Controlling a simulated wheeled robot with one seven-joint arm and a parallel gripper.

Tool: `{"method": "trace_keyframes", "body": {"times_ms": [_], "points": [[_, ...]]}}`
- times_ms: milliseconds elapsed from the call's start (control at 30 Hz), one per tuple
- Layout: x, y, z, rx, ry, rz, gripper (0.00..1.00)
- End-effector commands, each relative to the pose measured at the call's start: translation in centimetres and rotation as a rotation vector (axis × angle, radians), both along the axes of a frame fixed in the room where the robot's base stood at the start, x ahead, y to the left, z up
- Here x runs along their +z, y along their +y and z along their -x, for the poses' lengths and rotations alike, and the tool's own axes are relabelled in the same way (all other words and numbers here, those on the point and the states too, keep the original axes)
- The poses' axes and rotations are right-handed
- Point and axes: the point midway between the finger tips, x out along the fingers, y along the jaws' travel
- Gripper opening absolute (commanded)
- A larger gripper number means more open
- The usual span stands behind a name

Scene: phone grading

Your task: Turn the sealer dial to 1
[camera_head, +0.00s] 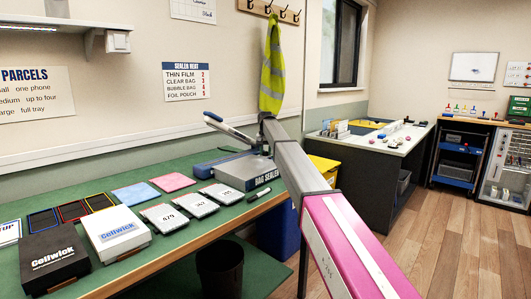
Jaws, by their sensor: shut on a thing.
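The bag sealer (240,172), a grey box with a "BAG SEALER" label, sits on the green bench against the wall. Its blue-tipped lever (228,128) is raised and slants up to the left. The sealer's dial does not show, and my arm covers the area at the sealer's right end. My pink and grey arm rises from the lower right to a bend just above and right of the sealer. My gripper and its fingertips are not visible, so its contact with the dial cannot be seen.
A sealer heat sign (186,81) hangs on the wall. A black bin (220,270) stands below. Open wooden floor (455,250) lies right.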

Motion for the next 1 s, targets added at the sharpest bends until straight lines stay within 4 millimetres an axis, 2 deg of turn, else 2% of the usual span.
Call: {"method": "trace_keyframes", "body": {"times_ms": [1000], "points": [[0.03,0.02,0.0,0.965,0.0,0.0,0.12]]}}
